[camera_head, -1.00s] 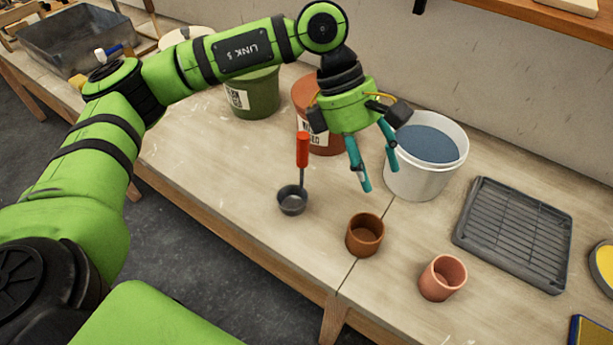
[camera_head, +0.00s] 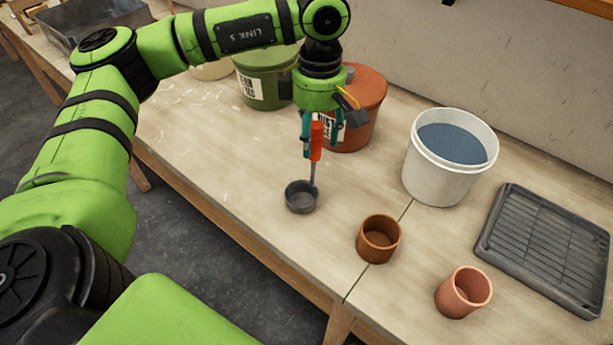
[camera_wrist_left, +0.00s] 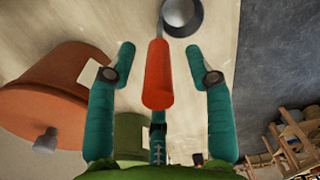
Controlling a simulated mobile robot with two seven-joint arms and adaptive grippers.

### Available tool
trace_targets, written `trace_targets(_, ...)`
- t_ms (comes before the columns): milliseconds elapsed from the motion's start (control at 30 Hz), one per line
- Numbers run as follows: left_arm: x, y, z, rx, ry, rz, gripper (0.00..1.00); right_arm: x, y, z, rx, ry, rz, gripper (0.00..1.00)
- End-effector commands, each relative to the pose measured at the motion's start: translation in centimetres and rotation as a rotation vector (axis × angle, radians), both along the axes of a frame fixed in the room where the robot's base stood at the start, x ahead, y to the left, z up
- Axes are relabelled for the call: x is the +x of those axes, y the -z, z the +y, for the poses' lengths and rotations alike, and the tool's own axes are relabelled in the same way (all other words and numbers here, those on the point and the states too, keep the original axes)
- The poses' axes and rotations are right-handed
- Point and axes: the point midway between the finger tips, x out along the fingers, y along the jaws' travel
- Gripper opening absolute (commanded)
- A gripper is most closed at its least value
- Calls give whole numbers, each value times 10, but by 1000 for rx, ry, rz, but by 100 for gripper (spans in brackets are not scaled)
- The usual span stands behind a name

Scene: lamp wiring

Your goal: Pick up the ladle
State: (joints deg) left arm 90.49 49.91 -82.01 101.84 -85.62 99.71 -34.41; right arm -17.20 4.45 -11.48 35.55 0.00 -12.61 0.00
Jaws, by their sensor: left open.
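The ladle (camera_head: 301,197) has a grey metal cup standing on the bench and a thin shaft rising to a red handle (camera_head: 316,141). My left gripper (camera_head: 320,145) points down over the ladle, with its teal fingers around the upper handle. In the left wrist view the red handle (camera_wrist_left: 157,75) lies between the two spread fingertips, with a gap on both sides. The grey cup (camera_wrist_left: 182,15) shows beyond it at the top. The gripper is open and not closed on the handle. My right gripper is not in view.
A terracotta bucket (camera_head: 365,105) stands close behind my left gripper, with a green bucket (camera_head: 262,85) to its left. A white bucket of blue contents (camera_head: 432,178), a brown pot (camera_head: 378,240), a pink pot (camera_head: 463,292) and a grey tray (camera_head: 550,250) are to the right. The bench's front left is clear.

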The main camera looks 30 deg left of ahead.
Motion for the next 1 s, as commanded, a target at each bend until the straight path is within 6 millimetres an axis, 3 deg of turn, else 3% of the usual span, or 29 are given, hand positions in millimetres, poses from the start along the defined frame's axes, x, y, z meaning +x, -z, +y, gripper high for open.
trace_targets(67, 0, 9, 3, 3, -1, 6, 52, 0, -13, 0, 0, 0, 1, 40)
trace_targets(200, -1, 29, 3, 1, -2, 3, 52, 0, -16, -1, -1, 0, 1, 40)
trace_targets(500, 0, 37, 2, 0, -3, 0, 52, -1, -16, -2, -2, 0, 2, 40)
trace_targets(533, 0, 37, 2, 0, -3, 0, 44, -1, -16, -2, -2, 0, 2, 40)
trace_targets(633, 0, 36, 2, 0, -3, 0, 4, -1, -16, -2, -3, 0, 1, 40)
trace_targets(667, 0, 36, 2, 0, -3, 0, 0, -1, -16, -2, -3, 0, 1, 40)
trace_targets(1000, 0, 36, 2, 0, -3, 0, 0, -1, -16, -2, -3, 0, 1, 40)
